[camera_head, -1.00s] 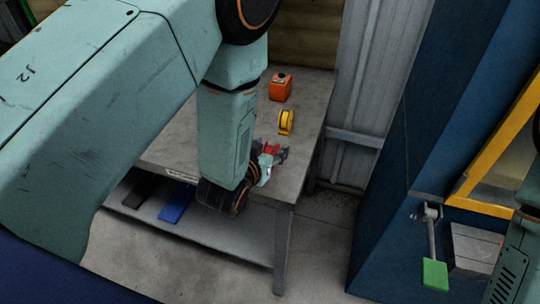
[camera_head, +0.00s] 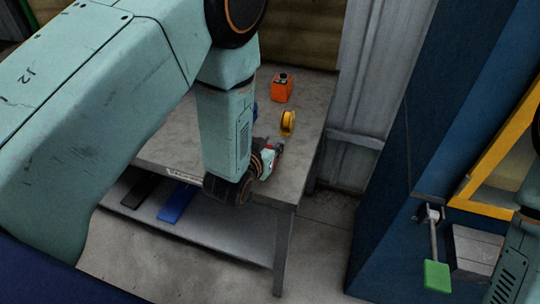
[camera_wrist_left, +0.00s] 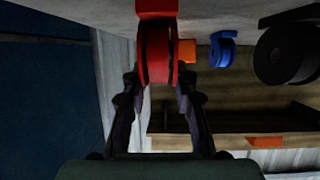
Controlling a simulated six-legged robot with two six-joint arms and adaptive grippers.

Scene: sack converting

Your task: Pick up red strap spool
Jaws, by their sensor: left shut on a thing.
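The red strap spool (camera_wrist_left: 157,55) is upright between the two fingers of my left gripper (camera_wrist_left: 158,82) in the left wrist view. The fingers are shut on it, one at each side. In the head view my left gripper (camera_head: 273,150) is over the front right part of the table, and only a little red shows there, the rest hidden by the gripper and arm. I cannot tell whether the spool still touches the tabletop. My right gripper is out of view.
On the grey table (camera_head: 300,165) stand a yellow spool (camera_head: 287,122), close behind my gripper, and an orange container (camera_head: 282,88). The wrist view shows a blue spool (camera_wrist_left: 222,48) and a black spool (camera_wrist_left: 285,55). A blue machine with a green paddle (camera_head: 437,276) is at right.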

